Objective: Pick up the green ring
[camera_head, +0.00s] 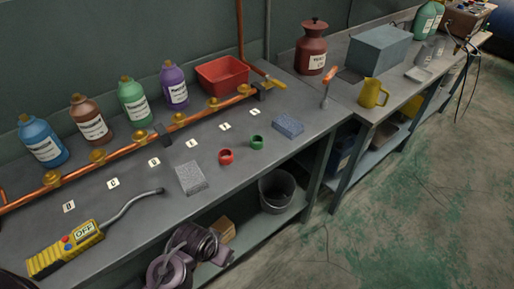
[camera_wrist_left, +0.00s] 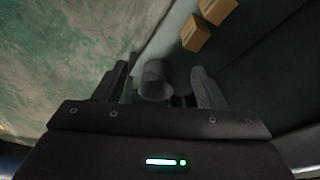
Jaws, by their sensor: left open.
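The green ring (camera_head: 257,142) lies on the grey workbench, near its front edge. The red ring (camera_head: 226,156) lies just to its left, apart from it. The blue sponge-like block (camera_head: 288,126) is to its right and a little farther back. My left gripper (camera_wrist_left: 160,80) shows in the left wrist view with its two dark fingers spread apart and nothing held between them. A grey bucket is seen beyond the fingers. The green ring is not visible in that view. My right gripper is in neither view.
A grey block (camera_head: 190,178) and a yellow leak detector (camera_head: 65,248) with a bent probe lie on the bench (camera_head: 135,232). A copper pipe with brass valves runs behind. The bucket (camera_head: 277,190) and a cardboard box (camera_head: 222,230) sit on the lower shelf.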

